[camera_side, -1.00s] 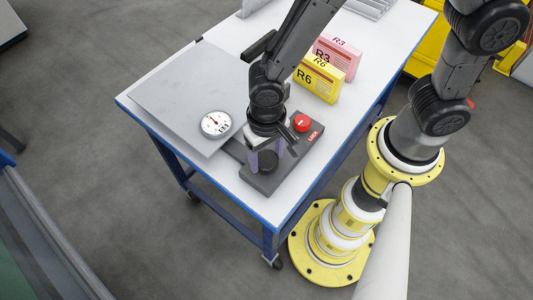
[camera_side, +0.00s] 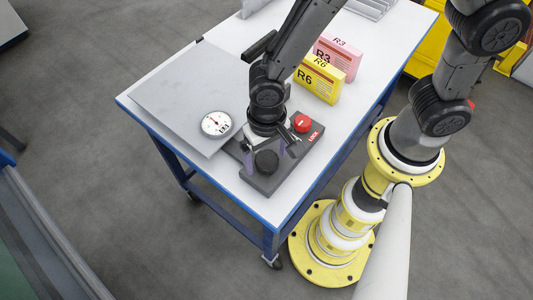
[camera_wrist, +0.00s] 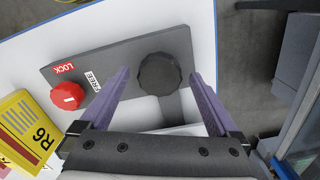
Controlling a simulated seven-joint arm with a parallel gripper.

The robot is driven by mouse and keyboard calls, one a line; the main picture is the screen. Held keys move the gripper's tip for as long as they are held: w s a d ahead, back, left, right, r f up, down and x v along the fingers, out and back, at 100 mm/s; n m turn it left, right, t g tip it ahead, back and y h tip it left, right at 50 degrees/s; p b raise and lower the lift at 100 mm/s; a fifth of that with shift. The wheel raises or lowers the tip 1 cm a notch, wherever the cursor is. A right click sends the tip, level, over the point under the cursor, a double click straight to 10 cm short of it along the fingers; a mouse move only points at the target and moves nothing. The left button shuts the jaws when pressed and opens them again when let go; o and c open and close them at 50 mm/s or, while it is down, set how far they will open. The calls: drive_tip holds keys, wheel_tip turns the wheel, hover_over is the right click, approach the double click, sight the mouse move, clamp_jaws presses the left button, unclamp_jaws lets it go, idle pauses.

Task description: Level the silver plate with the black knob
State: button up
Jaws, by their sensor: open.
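The silver plate (camera_side: 188,88) lies on the table at the left in the side view, with a round white dial gauge (camera_side: 216,124) on its near right corner. The black knob (camera_side: 266,161) sits on a dark grey base beside the plate; it also shows in the wrist view (camera_wrist: 160,74). My gripper (camera_side: 268,156) is open at the knob. In the wrist view its purple fingers (camera_wrist: 162,82) stand to either side of the knob, with gaps between them and it. The dial's needle is too small to read surely.
A red knob (camera_side: 302,122) marked LOCK and FREE is on the same grey base (camera_wrist: 110,58). A yellow R6 box (camera_side: 318,80) and a pink R3 box (camera_side: 338,55) stand behind it.

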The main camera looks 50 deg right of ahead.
sight(267, 159)
wheel_tip(267, 159, up, 14)
idle(0.6)
drive_tip(key=shift+f, duration=0.1)
drive_tip(key=w+d+r+m+t+y, duration=0.1)
drive_tip(key=w+d+r+m+t, duration=0.15)
drive_tip(key=d+r, duration=0.7)
drive_tip(key=s+d+n+t+h, duration=0.1)
drive_tip(key=s+d+n+t, duration=0.2)
drive_tip(key=s+d+n, duration=0.3)
drive_tip(key=s+d, duration=0.3)
drive_tip(key=d, duration=0.2)
drive_tip(key=shift+s, duration=0.35)
drive_tip(key=shift+n, duration=0.35)
